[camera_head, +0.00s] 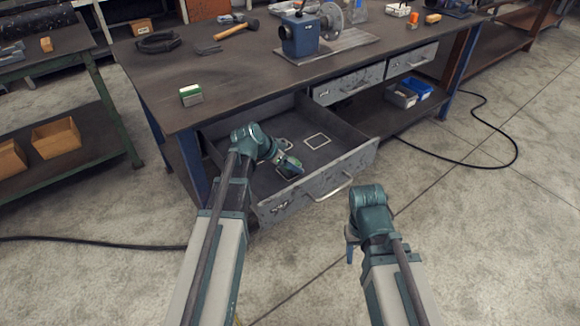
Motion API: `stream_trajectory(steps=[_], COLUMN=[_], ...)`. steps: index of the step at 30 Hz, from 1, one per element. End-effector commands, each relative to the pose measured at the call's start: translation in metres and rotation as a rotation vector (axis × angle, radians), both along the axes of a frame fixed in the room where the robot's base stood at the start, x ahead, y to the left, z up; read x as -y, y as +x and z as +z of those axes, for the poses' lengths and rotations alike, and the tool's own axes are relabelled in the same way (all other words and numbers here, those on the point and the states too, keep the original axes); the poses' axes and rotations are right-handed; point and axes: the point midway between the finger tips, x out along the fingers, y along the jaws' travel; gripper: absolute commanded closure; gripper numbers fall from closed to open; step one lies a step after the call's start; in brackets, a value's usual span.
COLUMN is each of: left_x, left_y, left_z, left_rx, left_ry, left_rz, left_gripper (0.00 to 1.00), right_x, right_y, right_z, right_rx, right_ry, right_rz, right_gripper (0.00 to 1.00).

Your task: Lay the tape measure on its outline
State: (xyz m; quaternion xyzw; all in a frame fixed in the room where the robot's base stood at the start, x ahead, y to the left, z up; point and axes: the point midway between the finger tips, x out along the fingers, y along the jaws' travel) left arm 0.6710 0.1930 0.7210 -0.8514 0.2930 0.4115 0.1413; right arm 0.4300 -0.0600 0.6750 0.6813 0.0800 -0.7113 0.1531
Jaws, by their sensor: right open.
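The drawer (352,163) under the workbench is pulled open. A pale rectangular outline (317,141) shows on its floor. Another pale outline (284,146) lies partly hidden behind my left wrist. My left gripper (291,167) is inside the drawer, low over its floor near the front wall. A small dark piece with a yellowish edge shows at its fingers; I cannot tell whether this is the tape measure or whether the jaws are shut. No tape measure shows clearly elsewhere. My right gripper (350,248) is open and empty, in front of the drawer and pointing down.
A green and white block (191,95) stands on the workbench's (225,80) near left part. The drawer handle (330,188) sticks out in front.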

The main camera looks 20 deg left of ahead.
Motion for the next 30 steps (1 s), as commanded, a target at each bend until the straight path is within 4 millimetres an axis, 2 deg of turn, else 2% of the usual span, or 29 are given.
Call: stream_trajectory(steps=[8, 9, 12, 19, 22, 30], left_x=[0.000, 0.000, 0.000, 0.000, 0.000, -0.017], left_y=[0.000, 0.000, 0.000, 0.000, 0.000, -0.024], left_z=[-0.004, -0.002, -0.002, -0.001, 0.005, 0.045], left_rx=[0.001, 0.000, 0.000, 0.000, 0.000, 0.000], left_ry=[-0.001, 0.000, 0.000, 0.000, 0.000, 0.000], left_rz=[0.000, 0.000, 0.000, 0.000, 0.000, 0.003], left_gripper=[1.00, 0.15, 0.00, 0.00, 0.00, 0.00], right_x=[0.000, 0.000, 0.000, 0.000, 0.000, 0.000], right_y=[0.000, 0.000, 0.000, 0.000, 0.000, 0.000], right_z=[-0.004, -0.002, -0.002, -0.001, 0.005, 0.045], right_rx=[0.000, 0.000, 0.000, 0.000, 0.000, 0.000], right_ry=[0.000, 0.000, 0.000, 0.000, 0.000, 0.000], right_rz=[0.000, 0.000, 0.000, 0.000, 0.000, 0.000], right_gripper=[0.50, 0.50, 0.50, 0.50, 0.50, 0.50])
